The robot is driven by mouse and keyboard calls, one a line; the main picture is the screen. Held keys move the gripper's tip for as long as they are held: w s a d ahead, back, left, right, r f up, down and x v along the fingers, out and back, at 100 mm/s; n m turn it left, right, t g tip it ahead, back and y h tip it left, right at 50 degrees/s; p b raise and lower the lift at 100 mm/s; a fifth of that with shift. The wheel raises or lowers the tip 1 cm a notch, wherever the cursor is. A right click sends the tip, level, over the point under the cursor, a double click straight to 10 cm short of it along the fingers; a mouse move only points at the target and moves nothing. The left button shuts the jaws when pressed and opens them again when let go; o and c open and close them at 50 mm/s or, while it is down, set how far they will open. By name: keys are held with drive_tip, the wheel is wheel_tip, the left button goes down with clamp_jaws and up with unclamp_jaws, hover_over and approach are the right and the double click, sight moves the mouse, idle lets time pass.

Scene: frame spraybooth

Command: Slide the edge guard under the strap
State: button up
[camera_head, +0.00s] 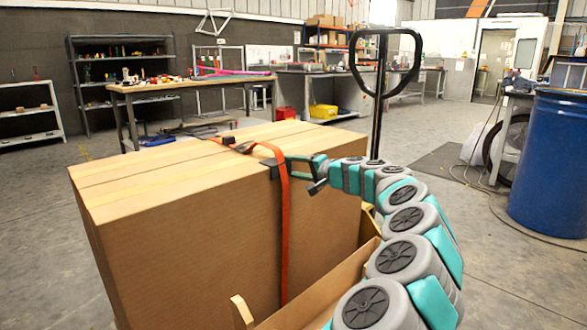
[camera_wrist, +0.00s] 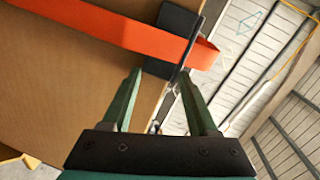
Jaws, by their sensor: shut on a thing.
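A large cardboard box (camera_head: 190,215) has an orange strap (camera_head: 284,230) running over its top and down its side. The dark edge guard (camera_head: 269,163) is at the box's top edge, at the strap. In the wrist view the guard (camera_wrist: 158,68) shows on both sides of the strap (camera_wrist: 120,30), with its broad face behind the band. A thin dark edge of it appears to cross in front of the strap. My gripper (camera_head: 301,166) is shut on the guard, its fingers (camera_wrist: 160,75) on either side of its near end. Where the fingers touch it is unclear.
A dark buckle (camera_head: 237,146) sits on the box top. A black looped handle (camera_head: 384,65) stands behind my arm. A wooden panel (camera_head: 325,285) rises in front of the box. A blue barrel (camera_head: 548,165) is at right; open floor lies left.

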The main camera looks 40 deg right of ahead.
drive_tip(key=o, duration=1.1)
drive_tip(key=s+r, duration=0.1)
drive_tip(key=s, duration=0.6)
drive_tip(key=shift+s+d+b, duration=0.25)
drive_tip(key=shift+s+b, duration=0.05)
drive_tip(key=shift+a+r, duration=0.1)
